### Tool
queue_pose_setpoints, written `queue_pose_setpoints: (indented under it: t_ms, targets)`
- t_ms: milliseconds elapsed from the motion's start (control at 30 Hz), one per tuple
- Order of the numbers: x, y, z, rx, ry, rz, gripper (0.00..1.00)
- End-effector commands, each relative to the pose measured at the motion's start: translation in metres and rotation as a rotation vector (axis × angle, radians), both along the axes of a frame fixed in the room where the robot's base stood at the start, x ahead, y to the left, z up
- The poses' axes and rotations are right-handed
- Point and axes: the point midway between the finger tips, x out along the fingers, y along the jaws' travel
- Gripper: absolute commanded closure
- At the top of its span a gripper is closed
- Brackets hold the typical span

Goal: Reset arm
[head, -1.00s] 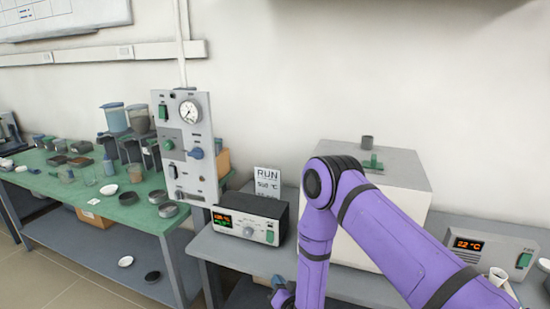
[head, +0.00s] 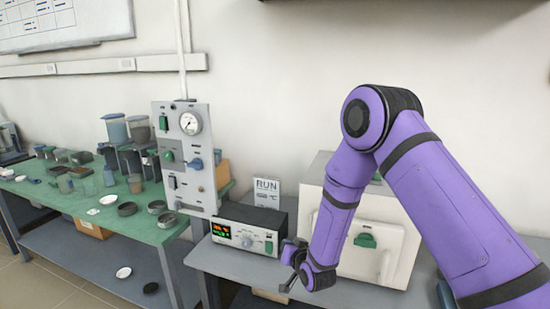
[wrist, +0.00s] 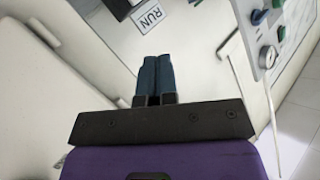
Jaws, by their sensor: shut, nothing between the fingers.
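My purple arm reaches in from the right in the head view and bends down in front of the white furnace (head: 345,262). My gripper (head: 287,285) is small and partly hidden at the arm's lower end, near the controller box (head: 240,235). In the wrist view the two dark blue fingers of my gripper (wrist: 155,78) lie together, shut and empty.
A RUN sign (head: 266,190) stands behind the controller box. A grey panel with a gauge (head: 186,160) rises to its left. A green-topped bench (head: 85,208) at the left holds jars and several dishes.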

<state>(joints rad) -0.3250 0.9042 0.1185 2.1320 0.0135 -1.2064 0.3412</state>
Motion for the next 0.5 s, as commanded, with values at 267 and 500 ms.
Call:
queue_pose_setpoints:
  t_ms: [267, 500]
  targets:
    - [0.008, -0.037, 0.09, -0.109, 0.078, -0.015, 1.0]
    - [-0.006, -0.074, 0.159, -0.198, 0.154, -0.031, 1.0]
